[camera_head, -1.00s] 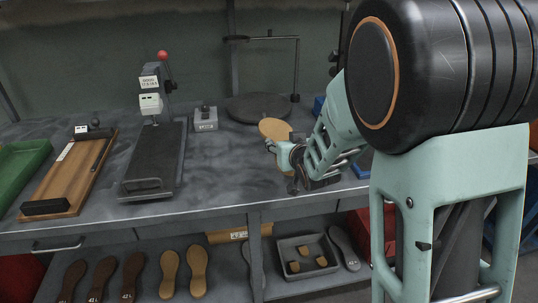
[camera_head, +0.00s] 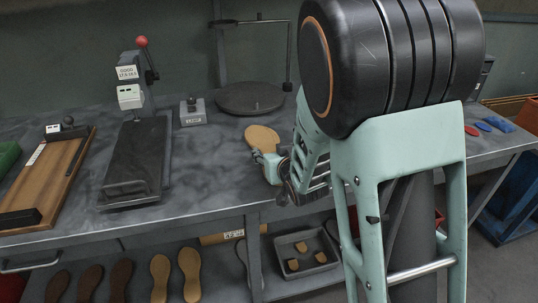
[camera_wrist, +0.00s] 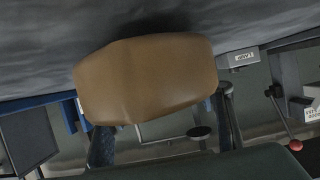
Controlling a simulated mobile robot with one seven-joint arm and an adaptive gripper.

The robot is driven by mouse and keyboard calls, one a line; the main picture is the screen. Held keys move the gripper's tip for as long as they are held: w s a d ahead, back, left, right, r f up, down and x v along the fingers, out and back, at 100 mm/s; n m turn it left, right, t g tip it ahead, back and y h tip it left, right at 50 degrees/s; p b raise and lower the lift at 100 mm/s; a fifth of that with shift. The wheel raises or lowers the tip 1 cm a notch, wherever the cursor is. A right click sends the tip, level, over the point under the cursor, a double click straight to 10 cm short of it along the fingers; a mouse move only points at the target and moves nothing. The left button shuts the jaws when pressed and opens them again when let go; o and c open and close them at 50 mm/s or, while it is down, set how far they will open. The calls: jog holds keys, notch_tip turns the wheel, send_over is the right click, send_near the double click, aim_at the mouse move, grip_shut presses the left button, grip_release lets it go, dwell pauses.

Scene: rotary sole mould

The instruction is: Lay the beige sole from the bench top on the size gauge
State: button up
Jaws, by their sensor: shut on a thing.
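The beige sole (camera_head: 262,139) is held up above the bench top, tilted, with its broad face toward the head view. My gripper (camera_head: 268,163) is shut on its lower end; the fingers are partly hidden there. In the wrist view the sole (camera_wrist: 147,78) fills the middle and covers much of the fingers (camera_wrist: 165,128). A wooden board with a black end block and a slider, seemingly the size gauge (camera_head: 52,178), lies at the left of the bench, well apart from my gripper. No sole lies on it.
A lever press with a red knob (camera_head: 141,42) and dark bed (camera_head: 135,160) stands between the board and my gripper. Behind are a small grey box (camera_head: 192,113) and a round dark plate (camera_head: 250,97). Soles and a grey tray (camera_head: 290,268) sit on the lower shelf.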

jog(key=shift+f, duration=0.25)
jog(key=shift+f, duration=0.2)
jog(key=o, duration=1.3)
